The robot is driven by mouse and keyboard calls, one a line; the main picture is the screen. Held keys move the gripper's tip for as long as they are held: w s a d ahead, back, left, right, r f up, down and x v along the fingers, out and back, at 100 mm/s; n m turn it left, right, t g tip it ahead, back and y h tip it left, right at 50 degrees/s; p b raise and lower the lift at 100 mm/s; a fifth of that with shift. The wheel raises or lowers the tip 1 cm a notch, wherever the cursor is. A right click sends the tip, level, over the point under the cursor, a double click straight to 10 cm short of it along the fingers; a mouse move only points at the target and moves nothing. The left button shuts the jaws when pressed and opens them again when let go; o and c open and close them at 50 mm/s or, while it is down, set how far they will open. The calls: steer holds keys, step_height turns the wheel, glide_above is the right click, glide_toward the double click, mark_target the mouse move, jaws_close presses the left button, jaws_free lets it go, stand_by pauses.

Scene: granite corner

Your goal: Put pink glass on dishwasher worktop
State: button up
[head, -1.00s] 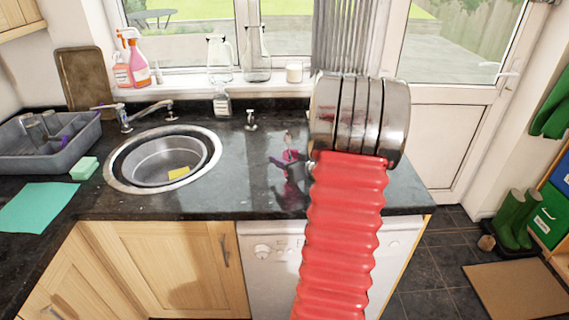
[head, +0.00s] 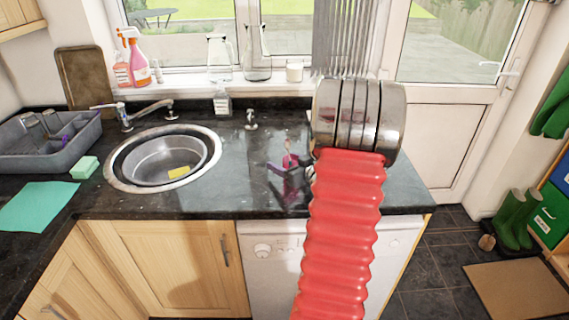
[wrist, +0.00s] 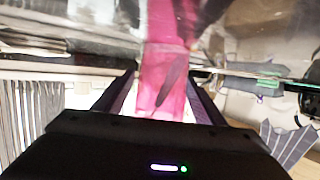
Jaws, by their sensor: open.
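The pink glass (head: 290,160) shows in the head view at the dark worktop (head: 240,188) over the white dishwasher (head: 268,262), just left of my red arm. In the wrist view the pink glass (wrist: 163,75) is see-through and lies between my two dark fingers. My gripper (wrist: 160,88) is open around it, with gaps seen beside the glass. In the head view only a purple-dark part of my gripper (head: 280,168) shows by the glass; my arm hides the rest. I cannot tell whether the glass base fully rests on the worktop.
The round sink (head: 160,160) with a yellow sponge (head: 178,172) is to the left. A grey dish rack (head: 50,150), a green sponge (head: 85,167) and a teal cloth (head: 38,205) lie further left. A bottle (head: 222,103) stands by the window. Worktop between sink and glass is clear.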

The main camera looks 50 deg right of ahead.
steer(key=shift+s+a+r, duration=0.1)
steer(key=shift+s+r, duration=0.15)
steer(key=shift+s, duration=0.25)
steer(key=v, duration=1.1)
steer(key=shift+w, duration=0.1)
